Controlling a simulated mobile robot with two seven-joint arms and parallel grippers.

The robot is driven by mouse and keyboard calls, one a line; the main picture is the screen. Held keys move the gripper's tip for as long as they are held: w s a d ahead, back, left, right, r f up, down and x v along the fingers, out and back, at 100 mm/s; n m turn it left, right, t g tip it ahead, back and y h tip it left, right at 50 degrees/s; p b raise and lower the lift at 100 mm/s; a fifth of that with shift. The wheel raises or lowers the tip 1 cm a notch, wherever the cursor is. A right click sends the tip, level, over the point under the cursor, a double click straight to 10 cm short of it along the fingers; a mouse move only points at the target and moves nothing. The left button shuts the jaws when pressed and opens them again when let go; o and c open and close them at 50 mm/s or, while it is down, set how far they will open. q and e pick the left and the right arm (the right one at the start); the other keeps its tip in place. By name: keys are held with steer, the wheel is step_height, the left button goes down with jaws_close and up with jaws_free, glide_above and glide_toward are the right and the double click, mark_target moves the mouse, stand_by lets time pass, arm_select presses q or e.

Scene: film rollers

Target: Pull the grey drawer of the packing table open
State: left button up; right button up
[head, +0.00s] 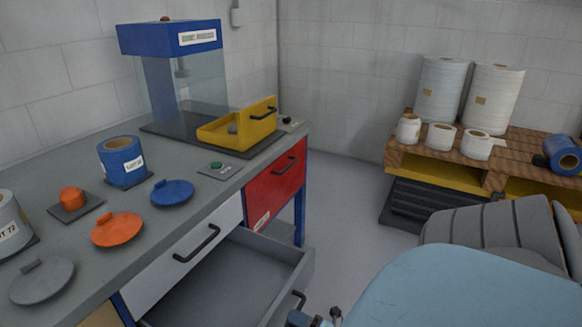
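The packing table (70,178) has a grey top and runs along the left. Its grey drawer (235,278) stands pulled out below the white drawer front, and its empty inside shows. The drawer's dark handle (298,304) is on its front at the bottom edge of the view, partly cut off. My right gripper (318,319) shows only in a small part at the bottom edge, close to the right of that handle. I cannot tell whether it touches the handle or whether its fingers are shut. My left gripper is out of view.
A white drawer front (185,256) and a red drawer front (275,186) are closed. Rolls, lids and a blue machine (170,40) with a yellow tray (238,125) stand on the table. A wooden pallet (400,160) with white rolls stands back right. Floor between is clear.

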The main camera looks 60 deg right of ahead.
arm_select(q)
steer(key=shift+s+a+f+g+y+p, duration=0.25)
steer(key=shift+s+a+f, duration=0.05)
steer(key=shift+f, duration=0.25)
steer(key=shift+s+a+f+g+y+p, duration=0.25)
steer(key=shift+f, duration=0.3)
arm_select(e)
steer(key=a+v, duration=0.1)
steer(key=v, duration=1.1)
steer(key=shift+s+d, duration=0.45)
